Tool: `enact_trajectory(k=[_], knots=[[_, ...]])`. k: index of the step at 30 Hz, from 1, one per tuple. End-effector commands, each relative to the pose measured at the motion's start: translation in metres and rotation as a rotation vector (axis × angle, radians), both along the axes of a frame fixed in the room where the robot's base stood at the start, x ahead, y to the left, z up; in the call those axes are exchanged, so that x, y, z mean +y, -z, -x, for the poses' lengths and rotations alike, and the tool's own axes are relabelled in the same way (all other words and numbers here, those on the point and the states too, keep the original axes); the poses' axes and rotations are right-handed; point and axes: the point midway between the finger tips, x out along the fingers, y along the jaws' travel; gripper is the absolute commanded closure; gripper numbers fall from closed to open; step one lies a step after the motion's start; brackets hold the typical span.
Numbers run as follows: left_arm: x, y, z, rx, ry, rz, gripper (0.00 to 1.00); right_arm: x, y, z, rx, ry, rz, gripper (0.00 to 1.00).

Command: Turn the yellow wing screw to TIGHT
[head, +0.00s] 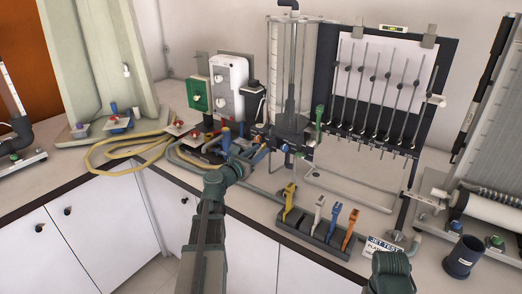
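A yellow upright piece (289,197) stands at the left end of a dark rack (318,238) on the bench front. Its shape is too small to tell for sure whether it is the wing screw, and no TIGHT mark is readable. My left gripper (254,154) is up and left of the rack, apart from the yellow piece, among small coloured fittings near the manometer board's foot. Its fingertips are too small and crowded to show whether they are open.
White, blue (334,219) and orange pieces stand in the same rack. A JET TEST card (384,246) and a dark cup (463,257) are to the right. The tall manometer board (446,62) stands behind. A yellow hose (103,152) lies coiled at left.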

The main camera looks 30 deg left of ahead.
Motion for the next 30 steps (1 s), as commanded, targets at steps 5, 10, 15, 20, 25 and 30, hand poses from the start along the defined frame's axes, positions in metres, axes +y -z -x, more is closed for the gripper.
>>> enact_trajectory(k=[5, 10, 15, 20, 25, 30], knots=[[-0.0013, 0.0000, -0.0123, 0.000, 0.001, 0.000, 0.60, 0.0000, 0.0000, 0.0000, 0.000, 0.000, 0.000, 0.50], [-0.0016, 0.0000, -0.0139, 0.000, 0.000, 0.000, 0.60, 0.0000, 0.0000, 0.0000, 0.000, 0.000, 0.000, 0.50], [-0.0017, 0.0000, -0.0136, 0.000, 0.000, 0.000, 0.62, 0.0000, 0.0000, 0.0000, 0.000, 0.000, 0.000, 0.50], [-0.0015, 0.0000, -0.0135, 0.000, 0.001, 0.000, 0.91, 0.0000, 0.0000, 0.0000, 0.000, 0.000, 0.000, 0.50], [-0.0015, 0.0001, -0.0135, 0.000, 0.001, 0.000, 1.00, 0.0000, 0.0000, 0.0000, 0.000, 0.000, 0.000, 0.50], [-0.0015, 0.0001, -0.0134, 0.000, 0.001, -0.001, 1.00, 0.0000, 0.0000, 0.0000, 0.000, 0.000, 0.000, 0.50]])
